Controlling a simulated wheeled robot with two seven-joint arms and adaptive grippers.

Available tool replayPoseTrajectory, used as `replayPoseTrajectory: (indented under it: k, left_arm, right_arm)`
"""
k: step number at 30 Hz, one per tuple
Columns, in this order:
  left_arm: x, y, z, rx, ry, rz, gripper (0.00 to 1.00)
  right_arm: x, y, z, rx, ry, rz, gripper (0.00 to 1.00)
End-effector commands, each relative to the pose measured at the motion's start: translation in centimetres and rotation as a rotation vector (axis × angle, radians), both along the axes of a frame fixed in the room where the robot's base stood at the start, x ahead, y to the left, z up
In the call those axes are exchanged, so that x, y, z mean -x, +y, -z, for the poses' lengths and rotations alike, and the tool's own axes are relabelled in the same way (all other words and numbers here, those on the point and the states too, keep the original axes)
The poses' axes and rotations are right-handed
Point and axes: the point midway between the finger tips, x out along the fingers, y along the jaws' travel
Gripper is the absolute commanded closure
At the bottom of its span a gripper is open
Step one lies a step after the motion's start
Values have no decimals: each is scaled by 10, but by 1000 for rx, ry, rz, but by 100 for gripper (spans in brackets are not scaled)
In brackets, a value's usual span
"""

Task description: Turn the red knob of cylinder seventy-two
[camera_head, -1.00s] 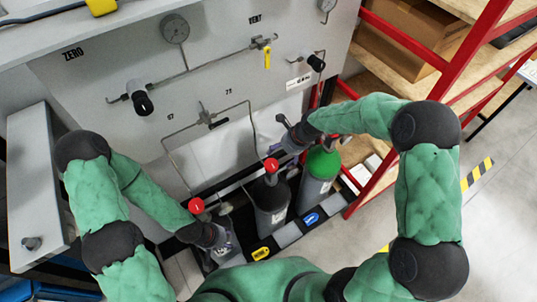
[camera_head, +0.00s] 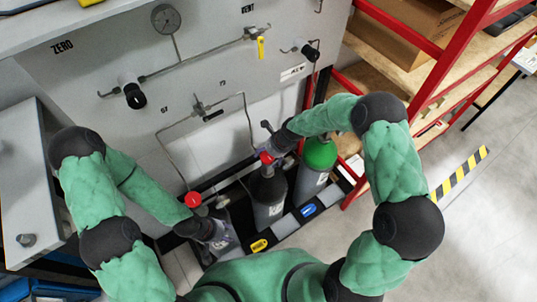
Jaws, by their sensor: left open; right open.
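A dark cylinder (camera_head: 268,198) stands in the middle of the rack. Its red knob (camera_head: 266,157) is on top. My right gripper (camera_head: 268,148) is open and right at this knob; whether it touches is unclear. A second red knob (camera_head: 193,199) sits on the cylinder to the left. My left gripper (camera_head: 222,236) is open and low beside that left cylinder, partly hidden by my forearm. A cylinder with a green top (camera_head: 319,154) stands to the right. Small numbers on the panel above are hard to read.
The grey panel (camera_head: 100,85) carries thin pipes, a gauge (camera_head: 166,18), black regulators (camera_head: 134,95) and a yellow valve handle (camera_head: 261,48). A red-framed shelf (camera_head: 400,38) with a cardboard box (camera_head: 405,25) stands at the right. Yellow (camera_head: 260,245) and blue (camera_head: 308,210) tags mark the rack's front.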

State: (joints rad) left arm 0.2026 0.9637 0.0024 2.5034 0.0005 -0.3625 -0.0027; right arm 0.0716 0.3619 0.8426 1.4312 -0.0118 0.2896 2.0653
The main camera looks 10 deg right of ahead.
Motion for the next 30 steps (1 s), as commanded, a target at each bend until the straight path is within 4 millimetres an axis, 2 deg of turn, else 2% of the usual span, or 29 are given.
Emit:
replayPoseTrajectory:
  k: [2,7,20,30]
  left_arm:
    - [0,0,0,0,0,0,51]
    - [0,0,0,0,0,0,51]
    - [0,0,3,0,0,0,51]
    - [0,0,13,0,0,0,51]
  right_arm:
    - [0,0,0,0,0,0,24]
    - [0,0,0,0,-1,0,72]
    - [-4,-1,-2,0,-9,-51,72]
    - [-8,-1,-3,2,-14,-293,72]
